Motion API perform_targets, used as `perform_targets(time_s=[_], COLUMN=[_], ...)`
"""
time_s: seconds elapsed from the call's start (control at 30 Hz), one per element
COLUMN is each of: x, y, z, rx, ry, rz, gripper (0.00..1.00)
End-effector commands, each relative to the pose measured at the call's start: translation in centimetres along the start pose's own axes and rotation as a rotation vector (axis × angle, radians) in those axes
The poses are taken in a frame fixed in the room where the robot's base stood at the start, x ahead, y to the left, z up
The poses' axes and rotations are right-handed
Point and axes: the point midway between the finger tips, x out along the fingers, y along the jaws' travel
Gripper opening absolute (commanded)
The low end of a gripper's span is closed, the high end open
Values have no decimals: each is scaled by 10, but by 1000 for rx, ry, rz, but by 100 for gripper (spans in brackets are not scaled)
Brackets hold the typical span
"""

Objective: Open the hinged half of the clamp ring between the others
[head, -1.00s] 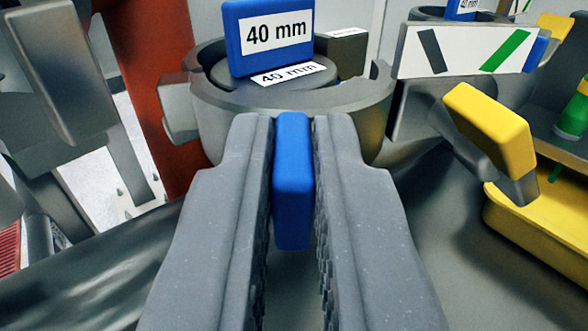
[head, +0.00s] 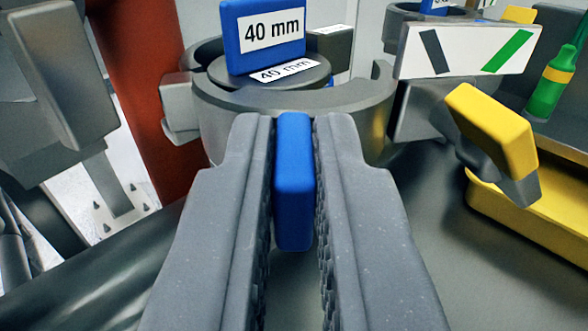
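My gripper (head: 294,150) has its two grey fingers closed on both sides of an upright blue handle (head: 294,195), with only thin dark strips between. Beyond the fingertips stands a round grey clamp ring (head: 300,103) around a dark grey disc. A second "40 mm" label lies flat on the disc. Where the blue handle joins the ring is hidden, and so is the ring's hinge. The ring looks closed on the side facing me.
A yellow-capped lever (head: 490,125) and a striped white plate (head: 468,48) are on the right. A red column (head: 140,80) and a grey bracket (head: 65,75) stand on the left.

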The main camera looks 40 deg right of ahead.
Motion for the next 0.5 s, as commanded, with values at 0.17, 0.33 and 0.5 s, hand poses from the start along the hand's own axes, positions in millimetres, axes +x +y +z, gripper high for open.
perform_targets(time_s=[0.17,0.33,0.5], x=[0,0,-9], y=[-1,0,-2], z=[-2,-1,0], rx=[1,0,0], ry=[2,1,-1], rz=[-2,-1,-3], gripper=[32,32,32])
